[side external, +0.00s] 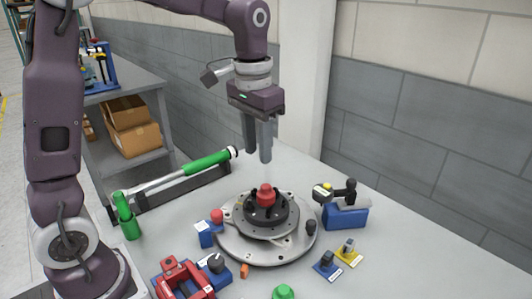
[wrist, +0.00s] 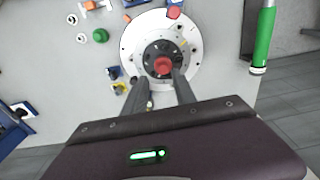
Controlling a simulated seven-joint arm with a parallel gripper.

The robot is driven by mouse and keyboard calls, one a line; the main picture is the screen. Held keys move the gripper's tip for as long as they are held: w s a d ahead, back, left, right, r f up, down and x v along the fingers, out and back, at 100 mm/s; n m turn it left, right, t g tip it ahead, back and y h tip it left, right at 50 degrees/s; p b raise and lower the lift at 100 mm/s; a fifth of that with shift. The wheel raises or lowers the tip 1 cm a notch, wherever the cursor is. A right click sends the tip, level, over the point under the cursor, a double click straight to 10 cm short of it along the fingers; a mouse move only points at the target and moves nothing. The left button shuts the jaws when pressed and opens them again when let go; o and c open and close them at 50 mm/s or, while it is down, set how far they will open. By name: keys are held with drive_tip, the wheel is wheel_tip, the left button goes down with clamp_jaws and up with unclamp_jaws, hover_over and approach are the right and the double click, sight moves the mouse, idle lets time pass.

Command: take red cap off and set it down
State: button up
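The red cap (side external: 265,194) sits on the middle of a black hub (side external: 247,212) on a round silver plate (side external: 238,249). In the wrist view the red cap (wrist: 163,65) shows beyond my fingertips, close to the right one. My gripper (side external: 259,157) hangs above the cap and apart from it, fingers pointing down. In the wrist view my gripper (wrist: 159,77) has its two fingers apart with nothing held between them.
A green-handled torque wrench (side external: 207,161) lies in a holder behind the plate. A blue block with a black-handled tool (side external: 345,216) stands right of the plate.

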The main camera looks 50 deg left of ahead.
sight(266, 186)
drive_tip(key=shift+w+a+f+g, duration=0.2)
drive_tip(key=shift+w+f+g, duration=0.1)
drive_tip(key=shift+w+f, duration=0.95)
wheel_tip(266, 186, down, 8)
drive_tip(key=shift+r, duration=0.1)
drive_tip(key=shift+c, duration=0.4)
clamp_jaws()
drive_tip(key=shift+r, duration=0.1)
drive_tip(key=shift+r, duration=2.45)
